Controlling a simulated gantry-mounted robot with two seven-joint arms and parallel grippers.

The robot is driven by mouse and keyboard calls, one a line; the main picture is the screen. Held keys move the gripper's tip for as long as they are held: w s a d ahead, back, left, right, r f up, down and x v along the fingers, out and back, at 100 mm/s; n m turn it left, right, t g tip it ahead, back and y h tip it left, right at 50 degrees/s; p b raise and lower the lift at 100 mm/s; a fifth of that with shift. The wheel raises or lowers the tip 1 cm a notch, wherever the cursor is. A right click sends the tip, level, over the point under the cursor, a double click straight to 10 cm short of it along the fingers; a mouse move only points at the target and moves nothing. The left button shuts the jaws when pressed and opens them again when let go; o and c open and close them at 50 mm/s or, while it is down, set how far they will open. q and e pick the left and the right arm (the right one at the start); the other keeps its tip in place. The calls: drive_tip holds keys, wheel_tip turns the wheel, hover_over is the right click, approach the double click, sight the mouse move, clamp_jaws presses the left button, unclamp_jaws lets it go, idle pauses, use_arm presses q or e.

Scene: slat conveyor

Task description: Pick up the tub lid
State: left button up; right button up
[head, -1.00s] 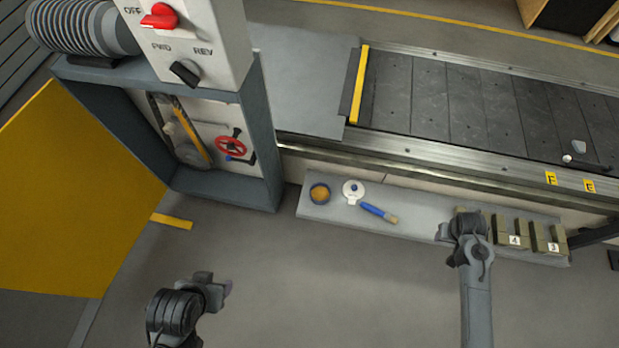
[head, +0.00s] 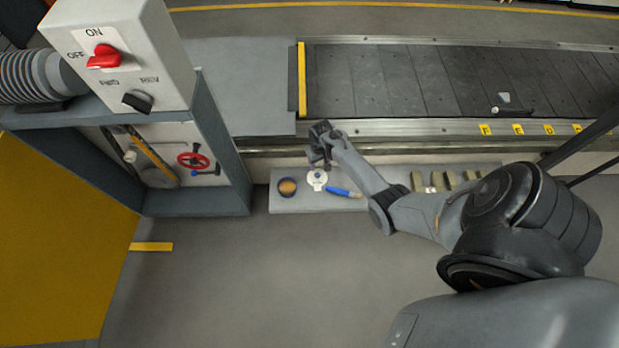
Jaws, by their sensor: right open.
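The tub lid (head: 317,181) is a white disc with a small tab and a dark spot, lying on the grey shelf (head: 298,204) below the conveyor. The open tub (head: 287,187), dark-rimmed with orange-brown contents, stands just left of it. A blue-handled brush (head: 344,192) lies just right of it. My right gripper (head: 320,164) is open, over the far edge of the lid and partly covering it. I cannot tell whether it touches the lid. My left gripper is out of view.
Several brass-coloured blocks (head: 449,180) stand on the shelf to the right, partly behind my right arm. The conveyor (head: 400,85) runs behind the shelf. A control box (head: 120,50) with red and black knobs stands at left. The floor in front is clear.

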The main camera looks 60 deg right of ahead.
drive_tip(key=b, duration=0.3)
hover_over(318, 175)
drive_tip(key=f, duration=0.4)
drive_tip(key=shift+s+f, duration=0.2)
drive_tip(key=shift+f, duration=0.1)
drive_tip(key=f+b, duration=0.4)
drive_tip(key=f, duration=0.1)
drive_tip(key=shift+w, duration=0.2)
drive_tip(key=shift+c, duration=0.7)
clamp_jaws()
